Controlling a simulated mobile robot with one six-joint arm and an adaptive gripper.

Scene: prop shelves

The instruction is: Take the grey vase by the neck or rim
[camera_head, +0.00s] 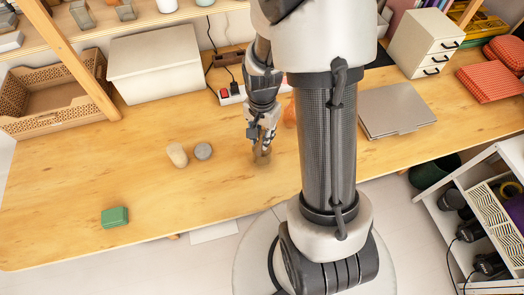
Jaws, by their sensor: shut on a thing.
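My gripper (263,142) points down over the middle of the wooden table. It is shut on a small brownish-grey thing (263,158) at its fingertips, low at the table top. The gripper partly covers this thing, so I cannot make out a neck or rim or be sure that it is the grey vase. A small round grey object (203,151) stands apart to the left of the gripper. A beige cylinder (177,155) is just left of that, slightly tilted in the view.
A green box (115,217) lies near the table's front left. A white storage box (155,65), a brown basket (50,100) and a power strip (232,95) are along the back. A grey laptop (396,110) lies right of my arm. An orange thing (290,112) is partly hidden behind my arm.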

